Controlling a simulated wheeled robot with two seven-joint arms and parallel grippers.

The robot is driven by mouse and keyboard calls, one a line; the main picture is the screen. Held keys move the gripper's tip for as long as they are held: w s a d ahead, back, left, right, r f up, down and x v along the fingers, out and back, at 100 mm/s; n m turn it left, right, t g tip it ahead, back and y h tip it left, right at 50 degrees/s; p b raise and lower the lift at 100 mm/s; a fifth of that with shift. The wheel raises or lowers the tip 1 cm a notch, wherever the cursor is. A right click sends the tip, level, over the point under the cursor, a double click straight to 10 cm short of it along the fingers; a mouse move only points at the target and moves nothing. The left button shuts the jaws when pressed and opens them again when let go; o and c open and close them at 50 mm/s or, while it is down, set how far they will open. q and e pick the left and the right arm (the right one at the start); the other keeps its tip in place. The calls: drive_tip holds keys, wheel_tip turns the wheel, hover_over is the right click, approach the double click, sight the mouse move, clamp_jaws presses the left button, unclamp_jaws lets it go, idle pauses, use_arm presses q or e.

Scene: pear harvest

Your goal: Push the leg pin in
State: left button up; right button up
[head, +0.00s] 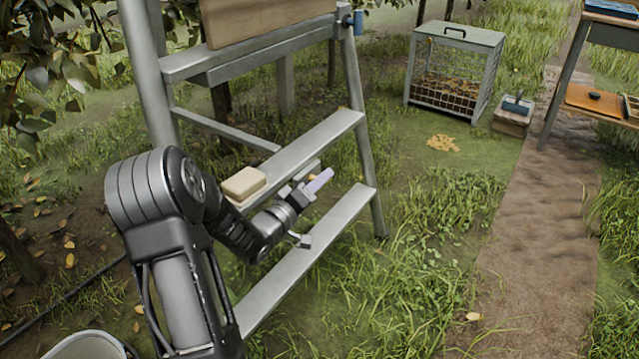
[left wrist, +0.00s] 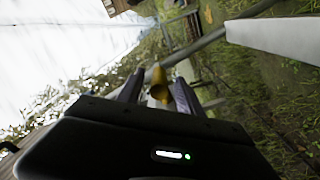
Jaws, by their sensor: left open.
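My left gripper (head: 316,181) is open in front of the ladder, by the lower steps, with its fingertips pointing up and right in the head view. In the left wrist view, a brass-yellow knob (left wrist: 159,86), which looks like the leg pin's head, shows between the two spread fingers of this gripper (left wrist: 158,79). I cannot tell whether the fingers touch it. How deep it sits is not visible. In the head view I cannot make the pin out; the gripper may hide it. The metal ladder (head: 318,140) stands upright on the grass. My right gripper is out of view.
A tan block (head: 244,183) lies on a ladder step beside my left arm. A blue part (head: 358,22) is on the ladder's upper right leg. A mesh-fronted box (head: 454,68) stands behind, and a table (head: 611,32) at right. Open grass lies right of the ladder.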

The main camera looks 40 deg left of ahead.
use_arm(q)
drive_tip(key=shift+s+f, duration=0.1)
drive_tip(key=shift+s, duration=0.05)
drive_tip(key=s+p, duration=0.2)
drive_tip(key=s, duration=0.5)
drive_tip(key=shift+s+d, duration=0.25)
drive_tip(key=shift+d, duration=0.15)
